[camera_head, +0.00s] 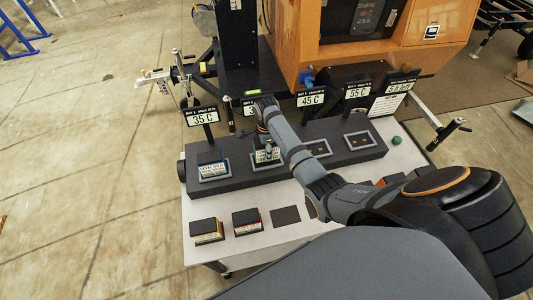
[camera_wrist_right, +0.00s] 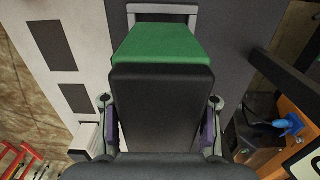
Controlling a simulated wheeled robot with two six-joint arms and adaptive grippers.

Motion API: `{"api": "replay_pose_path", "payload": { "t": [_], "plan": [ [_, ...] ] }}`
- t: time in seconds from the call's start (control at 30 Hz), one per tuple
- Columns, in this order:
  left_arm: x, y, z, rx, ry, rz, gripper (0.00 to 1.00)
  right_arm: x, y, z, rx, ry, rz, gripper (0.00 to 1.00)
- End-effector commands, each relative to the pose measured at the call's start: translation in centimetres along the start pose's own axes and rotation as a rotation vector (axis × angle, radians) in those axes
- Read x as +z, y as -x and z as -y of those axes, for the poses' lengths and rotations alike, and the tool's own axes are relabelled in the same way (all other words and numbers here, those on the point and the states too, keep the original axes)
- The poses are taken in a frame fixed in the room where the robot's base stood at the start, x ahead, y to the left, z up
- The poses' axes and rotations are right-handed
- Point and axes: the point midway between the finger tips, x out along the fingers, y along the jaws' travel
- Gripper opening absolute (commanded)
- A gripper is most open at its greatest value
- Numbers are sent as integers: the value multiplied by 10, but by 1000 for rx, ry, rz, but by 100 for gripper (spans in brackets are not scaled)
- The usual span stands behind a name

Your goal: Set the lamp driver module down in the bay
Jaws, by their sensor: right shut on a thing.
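The lamp driver module in hand is a black block with a green part (camera_wrist_right: 162,92); in the head view its green-edged label (camera_head: 266,156) shows at the second bay of the dark bay block (camera_head: 235,178). My right gripper (camera_head: 266,143) is shut on it, with one finger on each side in the right wrist view (camera_wrist_right: 160,118). A grey bay frame (camera_wrist_right: 162,9) shows just beyond its green end. I cannot tell whether the module touches the bay floor. My left gripper is not in view.
A blue-labelled module (camera_head: 213,170) sits in the 35 C bay. The 45 C bay (camera_head: 318,148) and 55 C bay (camera_head: 360,141) look empty. Yellow-labelled (camera_head: 207,230) and red-labelled (camera_head: 247,222) modules stand in front, beside a bare dark pad (camera_head: 286,215). Signs rise behind the bays.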

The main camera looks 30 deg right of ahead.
Motion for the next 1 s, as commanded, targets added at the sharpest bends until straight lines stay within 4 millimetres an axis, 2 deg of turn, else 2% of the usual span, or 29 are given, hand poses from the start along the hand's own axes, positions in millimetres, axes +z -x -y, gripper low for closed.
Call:
{"api": "replay_pose_path", "payload": {
  "t": [0.07,0.2,0.27,0.63,0.67,0.8,1.0],
  "plan": [
    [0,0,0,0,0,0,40,-2,-4,5,-1,-1,-1,0],
    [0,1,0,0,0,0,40,-1,-27,3,1,0,0,0],
    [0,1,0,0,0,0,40,-1,-32,3,0,0,0,0],
    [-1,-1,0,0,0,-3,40,-1,-37,3,-1,0,0,0],
    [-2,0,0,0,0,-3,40,-1,-37,2,1,0,0,54],
    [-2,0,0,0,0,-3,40,-1,-37,2,1,0,0,73],
    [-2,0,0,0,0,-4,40,-1,-37,2,1,0,0,73]
  ]
}}
